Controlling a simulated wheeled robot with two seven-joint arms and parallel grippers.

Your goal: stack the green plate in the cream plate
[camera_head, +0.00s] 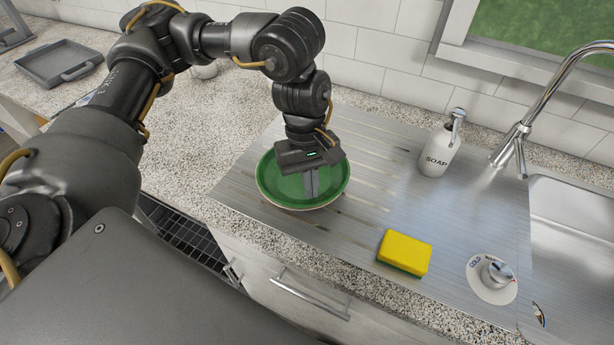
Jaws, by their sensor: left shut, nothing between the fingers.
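The green plate (285,192) lies on the metal draining board. A thin pale rim, the cream plate (287,208), shows just under and around its edge, so the green plate sits in the cream one. My left gripper (311,195) points down over the green plate, its fingers shut with nothing between them. The fingertips are over the right half of the plate; I cannot tell whether they touch it. The gripper body hides the plate's back edge. My right gripper is not in view.
A yellow sponge (405,251) lies front right of the plates. A soap bottle (437,150) stands behind it. A tap (522,130), a sink (575,215) and a drain knob (494,273) are at the right. A grey tray (60,66) sits far left. The board between plates and soap is clear.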

